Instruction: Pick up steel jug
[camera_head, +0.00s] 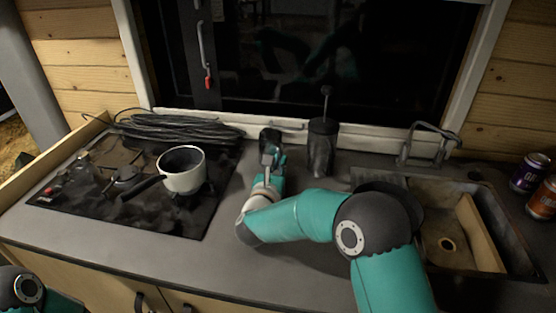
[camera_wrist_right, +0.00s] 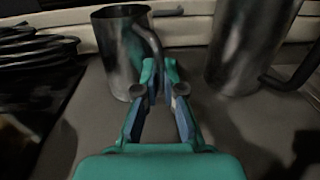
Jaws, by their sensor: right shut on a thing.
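The steel jug (camera_head: 269,134) is a small dark metal vessel at the back of the counter, below the window. In the right wrist view the jug (camera_wrist_right: 118,50) stands upright, with its curved handle toward me. My right gripper (camera_head: 270,158) reaches it from the front; in the wrist view its fingers (camera_wrist_right: 158,78) are closed on the jug's handle. The fingers hide the lower part of the handle. My left gripper is out of view; only a part of my left arm shows at the lower left.
A dark plunger pot (camera_head: 321,150) stands close right of the jug, also in the wrist view (camera_wrist_right: 232,50). A white saucepan (camera_head: 182,178) sits on the black hob (camera_head: 75,200) at left. Coiled cable (camera_head: 175,127) lies behind. The sink (camera_head: 490,215) and cans (camera_head: 528,173) are right.

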